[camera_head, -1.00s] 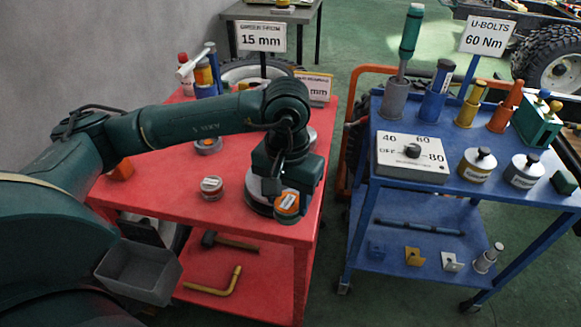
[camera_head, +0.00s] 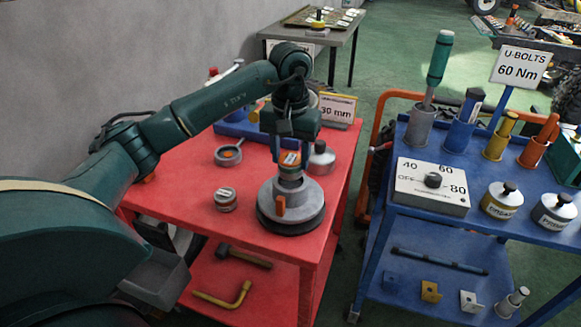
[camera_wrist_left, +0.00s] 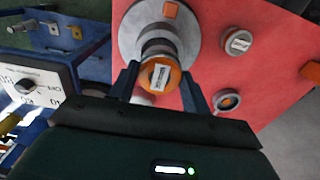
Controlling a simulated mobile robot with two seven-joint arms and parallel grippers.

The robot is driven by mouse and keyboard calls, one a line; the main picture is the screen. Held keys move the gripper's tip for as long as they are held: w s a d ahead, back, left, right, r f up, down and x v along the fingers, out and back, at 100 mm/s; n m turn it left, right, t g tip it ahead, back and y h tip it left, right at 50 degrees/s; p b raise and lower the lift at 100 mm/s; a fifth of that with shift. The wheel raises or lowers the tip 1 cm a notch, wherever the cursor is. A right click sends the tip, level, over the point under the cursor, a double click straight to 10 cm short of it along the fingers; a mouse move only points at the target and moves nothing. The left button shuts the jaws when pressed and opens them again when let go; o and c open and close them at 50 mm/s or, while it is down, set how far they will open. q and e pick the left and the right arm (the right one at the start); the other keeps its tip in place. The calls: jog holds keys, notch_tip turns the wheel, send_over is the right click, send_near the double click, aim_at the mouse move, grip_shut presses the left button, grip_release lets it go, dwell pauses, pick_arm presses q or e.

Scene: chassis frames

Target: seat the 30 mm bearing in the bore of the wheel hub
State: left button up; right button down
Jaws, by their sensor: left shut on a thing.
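My left gripper (camera_head: 289,160) is shut on an orange-rimmed round bearing (camera_head: 290,158) with a white label. In the left wrist view the bearing (camera_wrist_left: 160,77) sits between the two fingers. The grey wheel hub (camera_head: 307,197) stands on the red cart, on a wide dark-edged base with an orange block on its front. The bearing is upright right above the hub's raised neck. In the left wrist view the neck (camera_wrist_left: 158,42) shows just beyond the bearing. Bore and bearing underside are hidden; I cannot tell whether they touch. My right gripper is not in view.
On the red cart (camera_head: 180,190) are a labelled round part (camera_head: 225,198), a grey ring with orange inside (camera_head: 228,156), a grey cylinder (camera_head: 321,160) and a 30 mm sign (camera_head: 337,109). The blue cart (camera_head: 455,225) stands to the right with a dial box (camera_head: 431,188).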

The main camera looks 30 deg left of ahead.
aim_at(291, 160)
pick_arm(q)
notch_tip(291, 160, down, 3)
jog(key=shift+f, duration=0.25)
jog(key=shift+f, duration=0.15)
jog(key=o, duration=1.4)
